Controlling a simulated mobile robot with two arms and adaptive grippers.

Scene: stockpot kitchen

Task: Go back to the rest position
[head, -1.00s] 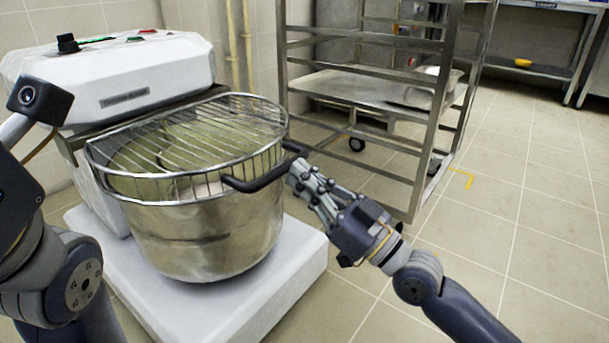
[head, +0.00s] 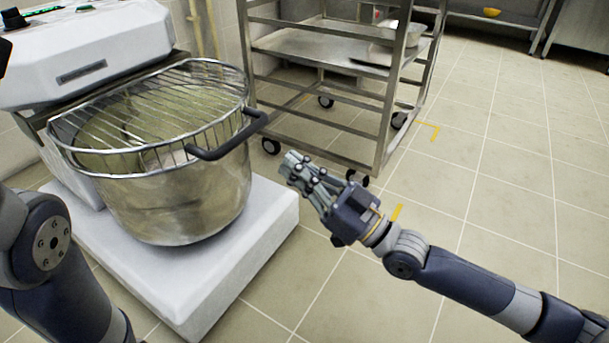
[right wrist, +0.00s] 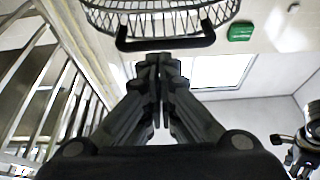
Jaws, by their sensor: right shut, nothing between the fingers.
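My right gripper (head: 294,168) is shut and empty. It hangs in the air to the right of the mixer bowl (head: 190,200), apart from the bowl's black handle (head: 228,138). In the right wrist view its fingers (right wrist: 159,62) meet, with the black handle (right wrist: 165,42) and wire guard (right wrist: 155,15) beyond them. My left arm (head: 50,250) shows at the left edge of the head view, but its gripper is out of the picture.
A white mixer (head: 85,55) stands on a white base (head: 255,222) at the left. A metal rack (head: 385,120) on wheels stands behind my right gripper. Tiled floor (head: 530,180) is open to the right. Yellow tape marks the floor.

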